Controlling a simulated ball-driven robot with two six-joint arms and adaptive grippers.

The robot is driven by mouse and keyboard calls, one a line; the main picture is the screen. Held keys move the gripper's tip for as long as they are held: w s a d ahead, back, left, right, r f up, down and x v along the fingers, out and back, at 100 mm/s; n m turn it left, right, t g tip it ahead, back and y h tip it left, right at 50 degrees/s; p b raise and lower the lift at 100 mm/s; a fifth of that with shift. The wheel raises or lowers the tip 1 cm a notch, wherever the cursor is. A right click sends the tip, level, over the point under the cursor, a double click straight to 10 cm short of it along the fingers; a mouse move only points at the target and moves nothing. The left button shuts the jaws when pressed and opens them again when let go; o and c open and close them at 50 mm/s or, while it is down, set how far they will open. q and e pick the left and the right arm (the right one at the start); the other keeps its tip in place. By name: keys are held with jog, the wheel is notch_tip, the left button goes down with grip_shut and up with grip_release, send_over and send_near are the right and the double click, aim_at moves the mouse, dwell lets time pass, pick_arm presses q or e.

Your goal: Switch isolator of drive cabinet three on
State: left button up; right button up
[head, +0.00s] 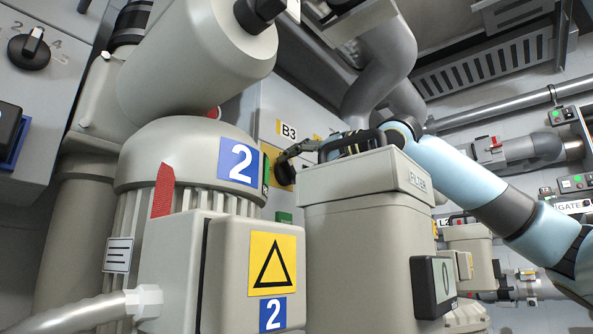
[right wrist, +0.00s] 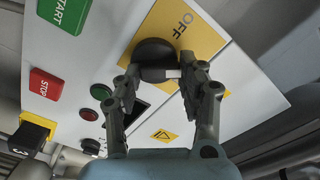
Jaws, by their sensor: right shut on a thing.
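The isolator is a black rotary knob (right wrist: 152,52) on a yellow plate (right wrist: 196,38) in the right wrist view. The word OFF shows on the plate beside the knob; any ON mark is hidden. My right gripper (right wrist: 160,78) has its fingers on either side of the knob's grip bar and is shut on it. A white pointer mark shows between the fingertips. In the head view my right gripper (head: 287,163) reaches over the filter housing to the cabinet (head: 270,105) near the B3 label, and the knob is mostly hidden. My left gripper is out of view.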

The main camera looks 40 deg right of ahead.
jog(key=shift+d+m+b, duration=0.15)
jog(key=shift+m+b, duration=0.6)
jog(key=shift+m, duration=1.15)
jog(key=shift+d+m+b, duration=0.15)
jog(key=shift+m+b, duration=0.55)
jog(key=shift+m, duration=1.2)
jog(key=o, duration=1.2)
jog(key=shift+f, duration=0.1)
jog(key=shift+c, duration=0.2)
